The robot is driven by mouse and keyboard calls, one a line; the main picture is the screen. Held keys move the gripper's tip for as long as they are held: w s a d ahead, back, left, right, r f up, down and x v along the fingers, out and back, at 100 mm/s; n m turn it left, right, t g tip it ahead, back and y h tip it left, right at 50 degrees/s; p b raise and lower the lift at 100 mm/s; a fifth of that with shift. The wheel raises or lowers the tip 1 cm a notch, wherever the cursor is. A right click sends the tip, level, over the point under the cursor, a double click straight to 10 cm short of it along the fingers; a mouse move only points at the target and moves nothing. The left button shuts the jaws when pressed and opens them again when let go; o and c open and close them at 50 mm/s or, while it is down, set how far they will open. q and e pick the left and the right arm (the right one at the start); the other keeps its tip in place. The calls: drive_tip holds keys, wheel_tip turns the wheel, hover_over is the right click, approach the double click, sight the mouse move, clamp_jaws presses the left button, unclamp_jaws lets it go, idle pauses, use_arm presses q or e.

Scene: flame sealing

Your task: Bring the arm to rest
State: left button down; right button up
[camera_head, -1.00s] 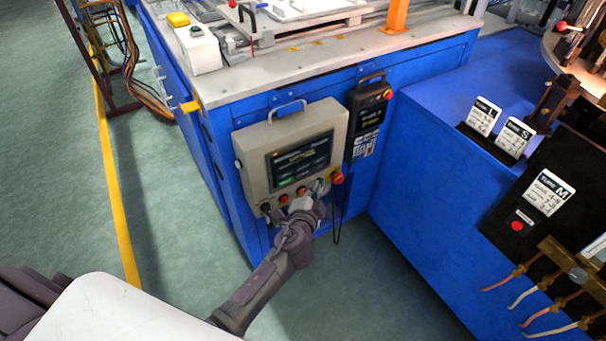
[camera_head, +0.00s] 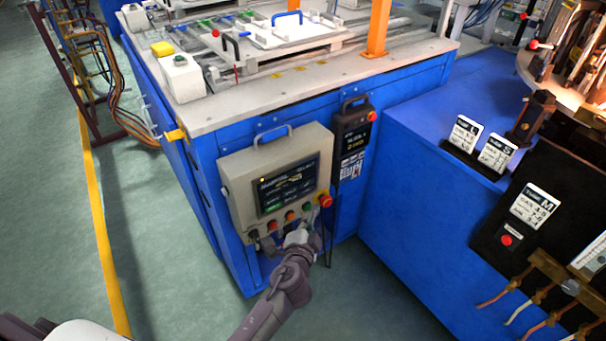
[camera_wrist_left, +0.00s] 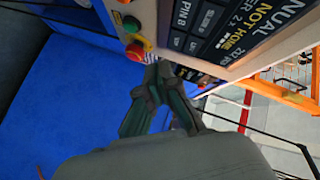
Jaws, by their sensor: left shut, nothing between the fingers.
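My left gripper (camera_head: 310,217) is at the lower right of the grey control box, in front of its row of buttons. In the left wrist view its two dark green fingers (camera_wrist_left: 160,68) are shut together and empty, with the tips close to the red mushroom button (camera_wrist_left: 135,51). I cannot tell whether they touch the panel. The control box (camera_head: 226,180) has a lit screen (camera_head: 288,188), and the red mushroom button (camera_head: 325,201) sits at its right corner. My right gripper is out of view.
The box hangs on the front of a blue machine (camera_head: 200,190) with a grey top. A smaller dark controller (camera_head: 352,130) hangs to its right. A blue cabinet (camera_head: 400,200) with card signs stands farther right. Green floor (camera_head: 60,220) is open on the left.

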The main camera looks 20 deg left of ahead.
use_arm(q)
drive_tip(key=s+a+f+n+g+h+p, duration=0.1)
drive_tip(key=s+f+g, duration=0.3)
drive_tip(key=s+f, duration=0.7)
drive_tip(key=s+a+f+n+g+h+p, duration=0.1)
drive_tip(key=s+f+g+p, duration=0.15)
drive_tip(key=s+f, duration=0.75)
drive_tip(key=s+a+f+n+g, duration=0.2)
drive_tip(key=s+f, duration=0.3)
drive_tip(key=s, duration=0.4)
drive_tip(key=s+a+f+n+g+p, duration=0.1)
drive_tip(key=s+a+f+g, duration=0.1)
drive_tip(key=s+f, duration=0.4)
drive_tip(key=s+a+f+n+g, duration=0.1)
drive_tip(key=s+f, duration=0.4)
drive_tip(key=s, duration=0.8)
drive_tip(key=n+g, duration=0.1)
drive_tip(key=g, duration=0.1)
drive_tip(key=shift+s+a+f+n+g, duration=0.2)
drive_tip(key=shift+a+n+g, duration=0.1)
drive_tip(key=shift+a+g, duration=0.1)
